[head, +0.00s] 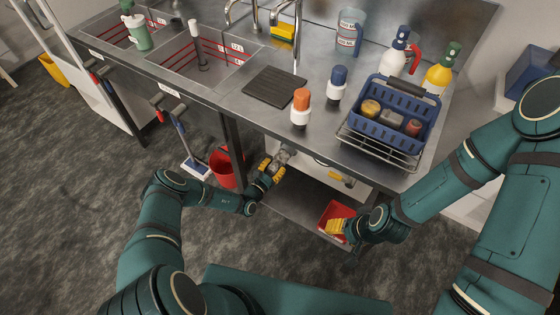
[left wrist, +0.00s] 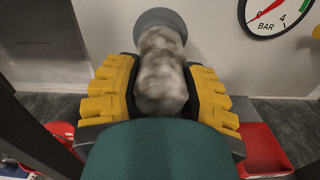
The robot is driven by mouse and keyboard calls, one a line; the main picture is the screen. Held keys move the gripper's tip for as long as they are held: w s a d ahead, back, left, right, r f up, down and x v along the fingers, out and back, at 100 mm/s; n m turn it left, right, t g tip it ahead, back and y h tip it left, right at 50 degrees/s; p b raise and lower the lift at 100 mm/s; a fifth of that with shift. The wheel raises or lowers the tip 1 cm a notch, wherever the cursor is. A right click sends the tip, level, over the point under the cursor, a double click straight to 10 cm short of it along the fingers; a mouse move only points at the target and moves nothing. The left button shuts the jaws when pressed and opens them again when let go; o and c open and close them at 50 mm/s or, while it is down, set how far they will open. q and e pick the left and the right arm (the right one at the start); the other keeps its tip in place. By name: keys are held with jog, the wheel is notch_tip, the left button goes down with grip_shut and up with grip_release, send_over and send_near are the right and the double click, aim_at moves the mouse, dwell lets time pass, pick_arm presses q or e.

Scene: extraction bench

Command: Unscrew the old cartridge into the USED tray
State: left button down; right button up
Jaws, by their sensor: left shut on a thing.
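My left gripper (head: 270,167) is under the sink bench. Its yellow fingers are closed on both sides of the old cartridge (head: 283,156), a mottled grey-white cylinder. In the left wrist view the cartridge (left wrist: 160,75) sits between the finger pads, its far end at a grey round head (left wrist: 161,18) against the pale panel. I cannot tell whether the thread is still engaged. A red tray (head: 327,212), probably the USED tray, is on the lower shelf to the right; no label is readable. My right gripper (head: 336,227) is at the tray's front side; its finger gap is unclear.
A pressure gauge (left wrist: 278,12) is on the panel right of the cartridge. A red bucket (head: 224,170) stands left of the lower shelf (head: 290,208), beside a bench leg (head: 234,140). Bottles and a blue basket (head: 405,108) crowd the bench top above. The shelf between cartridge and tray looks clear.

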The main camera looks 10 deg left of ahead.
pick_arm(q)
jog(key=n+b, duration=0.2)
jog(key=n, duration=0.3)
jog(key=shift+f, duration=0.2)
jog(key=n+b, duration=0.3)
jog(key=n, duration=0.2)
jog(key=shift+n, duration=0.4)
jog(key=n+b, duration=0.3)
jog(key=n, duration=0.3)
jog(key=shift+r+n, duration=0.1)
jog(key=shift+n, duration=0.7)
jog(key=shift+r+n, duration=0.15)
jog(key=shift+n, duration=1.05)
jog(key=shift+c, duration=1.6)
grip_release()
